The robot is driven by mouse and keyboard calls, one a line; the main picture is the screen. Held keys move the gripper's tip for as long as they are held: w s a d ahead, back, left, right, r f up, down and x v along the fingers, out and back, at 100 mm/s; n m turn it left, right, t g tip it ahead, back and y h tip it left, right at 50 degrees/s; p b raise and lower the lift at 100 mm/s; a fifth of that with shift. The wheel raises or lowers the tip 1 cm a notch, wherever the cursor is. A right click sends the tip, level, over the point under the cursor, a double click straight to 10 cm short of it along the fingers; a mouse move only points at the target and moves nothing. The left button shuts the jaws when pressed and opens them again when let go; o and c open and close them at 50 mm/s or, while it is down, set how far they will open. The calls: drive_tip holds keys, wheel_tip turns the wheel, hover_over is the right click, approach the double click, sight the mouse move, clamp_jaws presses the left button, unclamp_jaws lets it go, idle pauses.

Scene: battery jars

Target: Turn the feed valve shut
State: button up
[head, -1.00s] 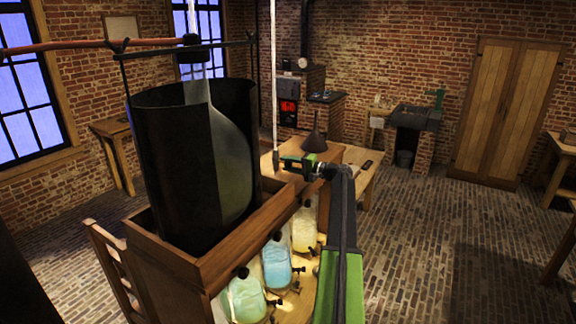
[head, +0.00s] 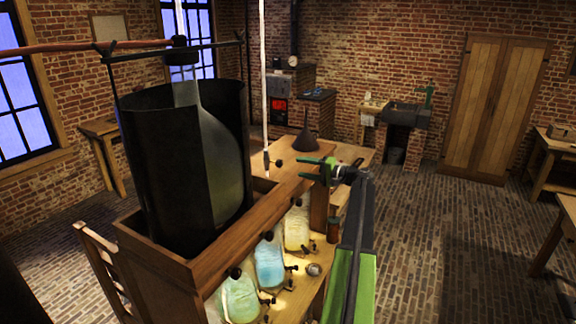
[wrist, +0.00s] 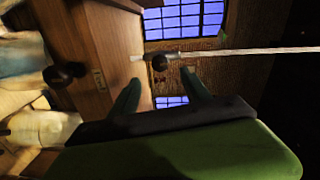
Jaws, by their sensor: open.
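The feed valve (head: 267,163) sits at the lower end of a pale upright tube (head: 262,90), with a dark knob on its right side. In the wrist view the valve (wrist: 174,56) lies just beyond my fingertips, its dark knob facing them. My gripper (head: 302,169) is open and empty, to the right of the valve, with a visible gap between. In the wrist view its two green fingers (wrist: 161,77) are spread, the knob roughly between and ahead of their tips. I cannot tell whether the valve is turned open or shut.
A large black vessel (head: 165,170) with a glass flask stands in the wooden frame (head: 180,262) at left. Several jars of pale liquid (head: 269,262) stand below its right side. A dark cone (head: 306,133) stands behind the valve. Open brick floor (head: 420,240) lies to the right.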

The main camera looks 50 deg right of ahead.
drive_tip(key=v, duration=0.6)
drive_tip(key=shift+f, duration=0.1)
